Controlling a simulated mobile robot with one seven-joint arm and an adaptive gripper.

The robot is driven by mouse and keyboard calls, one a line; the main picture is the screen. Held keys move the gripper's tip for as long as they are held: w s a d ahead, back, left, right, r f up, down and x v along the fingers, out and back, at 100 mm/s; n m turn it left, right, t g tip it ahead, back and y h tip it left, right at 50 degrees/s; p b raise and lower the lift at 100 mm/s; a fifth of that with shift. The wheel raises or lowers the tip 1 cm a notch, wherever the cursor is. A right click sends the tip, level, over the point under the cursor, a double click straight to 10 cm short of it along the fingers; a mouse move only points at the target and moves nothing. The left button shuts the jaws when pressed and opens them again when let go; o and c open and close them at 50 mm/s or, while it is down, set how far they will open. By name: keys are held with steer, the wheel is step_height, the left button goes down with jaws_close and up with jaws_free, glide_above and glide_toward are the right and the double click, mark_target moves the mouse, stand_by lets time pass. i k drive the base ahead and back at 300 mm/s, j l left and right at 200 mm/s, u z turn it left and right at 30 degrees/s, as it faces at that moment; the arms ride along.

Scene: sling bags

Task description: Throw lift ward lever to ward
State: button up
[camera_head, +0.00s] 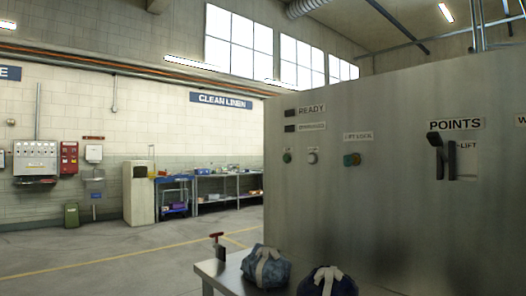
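A black lever (451,162) sits on the large grey panel (340,215) at the right, just below a sign reading POINTS (456,124). A small label reading LIFT (468,146) is right beside it. A further sign starting with W (521,119) is cut off by the right edge. The lever looks close to upright, but I cannot tell its exact position. My gripper is not in view.
Two tied bundles, one blue-grey (265,270) and one dark blue (315,287), lie on a low table (212,268). Open floor lies left.

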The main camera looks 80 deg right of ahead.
mark_target(434, 139)
steer(key=z, duration=1.75)
steer(key=k+z, duration=0.1)
steer(key=z, duration=1.65)
steer(key=k, duration=0.05)
